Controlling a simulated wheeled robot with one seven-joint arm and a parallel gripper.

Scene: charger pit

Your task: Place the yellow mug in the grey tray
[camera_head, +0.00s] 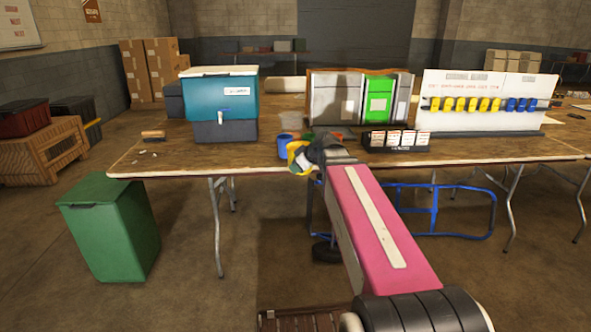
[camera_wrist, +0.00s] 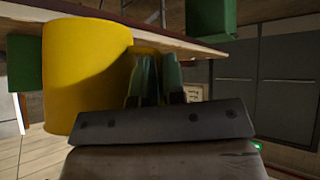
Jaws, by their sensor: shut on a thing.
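The yellow mug (camera_head: 296,149) is at my gripper (camera_head: 304,166), by the front edge of the table. In the wrist view the mug (camera_wrist: 85,75) stands large at the left, and my gripper's fingers (camera_wrist: 154,78) are shut on a yellow part beside its body, apparently the handle. Parts of the mug are hidden behind the fingers. I cannot make out the grey tray for certain; a pale grey thing on the table (camera_head: 291,121) behind the mugs is too small to tell.
A blue mug (camera_head: 284,143) stands close to the yellow one. A teal drink cooler (camera_head: 218,100) is to the left, and a black holder with white cards (camera_head: 396,142) to the right. A green bin (camera_head: 108,225) stands on the floor at left.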

